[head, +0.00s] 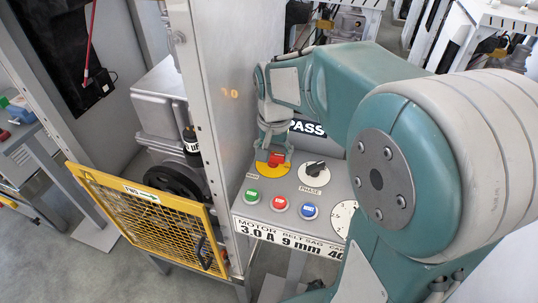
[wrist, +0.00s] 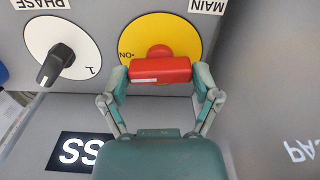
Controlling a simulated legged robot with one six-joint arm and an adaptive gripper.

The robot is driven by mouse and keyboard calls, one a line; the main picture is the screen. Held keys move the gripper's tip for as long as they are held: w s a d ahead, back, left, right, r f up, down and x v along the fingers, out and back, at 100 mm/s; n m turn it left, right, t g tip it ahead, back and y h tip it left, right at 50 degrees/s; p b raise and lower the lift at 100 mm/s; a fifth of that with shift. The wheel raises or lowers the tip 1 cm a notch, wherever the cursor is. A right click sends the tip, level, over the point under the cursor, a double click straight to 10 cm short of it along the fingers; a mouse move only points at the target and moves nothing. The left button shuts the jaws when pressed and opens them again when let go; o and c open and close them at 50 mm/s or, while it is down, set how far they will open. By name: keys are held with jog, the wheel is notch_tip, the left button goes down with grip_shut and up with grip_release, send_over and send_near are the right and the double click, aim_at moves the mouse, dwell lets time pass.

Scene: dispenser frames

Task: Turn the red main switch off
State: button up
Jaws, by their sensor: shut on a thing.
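The red main switch (wrist: 160,69) is a red handle on a yellow round plate (wrist: 182,30), under a MAIN label in the wrist view.
A black phase knob (wrist: 53,68) on a white dial stands beside the switch. Green (head: 252,196), red (head: 280,204) and blue (head: 309,211) buttons line the panel's front. A tall grey post (head: 215,110) rises left of the panel. A yellow mesh guard (head: 150,215) is at lower left.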

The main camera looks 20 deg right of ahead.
jog(key=n, duration=0.4)
jog(key=shift+s+f, duration=0.1)
jog(key=shift+f, duration=0.05)
jog(key=n, duration=0.4)
jog(key=shift+n, duration=0.4)
jog(key=n, duration=0.4)
jog(key=shift+n, duration=1.9)
jog(key=shift+a, duration=0.1)
jog(key=o, duration=0.9)
jog(key=shift+o, duration=0.3)
jog(key=shift+a, duration=0.2)
